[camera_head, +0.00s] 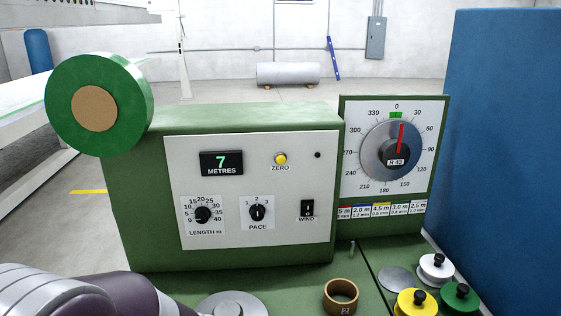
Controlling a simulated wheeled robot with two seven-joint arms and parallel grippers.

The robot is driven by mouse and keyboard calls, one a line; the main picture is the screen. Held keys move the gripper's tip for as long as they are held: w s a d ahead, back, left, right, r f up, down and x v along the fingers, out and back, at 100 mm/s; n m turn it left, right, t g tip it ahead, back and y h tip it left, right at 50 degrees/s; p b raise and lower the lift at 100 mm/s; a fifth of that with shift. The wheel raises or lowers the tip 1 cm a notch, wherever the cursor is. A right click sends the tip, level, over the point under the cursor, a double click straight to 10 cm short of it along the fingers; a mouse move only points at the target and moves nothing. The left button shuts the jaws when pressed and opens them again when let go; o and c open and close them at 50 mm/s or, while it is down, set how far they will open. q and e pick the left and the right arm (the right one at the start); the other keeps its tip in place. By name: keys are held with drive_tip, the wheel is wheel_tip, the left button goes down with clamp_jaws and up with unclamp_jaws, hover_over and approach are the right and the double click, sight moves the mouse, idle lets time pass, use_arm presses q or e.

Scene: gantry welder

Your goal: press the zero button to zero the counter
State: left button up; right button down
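The yellow zero button (280,159) sits on the white front panel (240,235) of a green machine box, above the label ZERO. The counter display (221,163) is to its left and reads 7 METRES in green on black. Nothing covers the button or the display. An arm link of mine shows at the lower left. Neither of my grippers is in view.
Below are a length knob (203,214), a pace knob (257,212) and a wind switch (307,208). A dial (391,150) stands to the right. Spools (436,269) and a brown ring (341,296) sit in front. A blue wall (510,150) bounds the right.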

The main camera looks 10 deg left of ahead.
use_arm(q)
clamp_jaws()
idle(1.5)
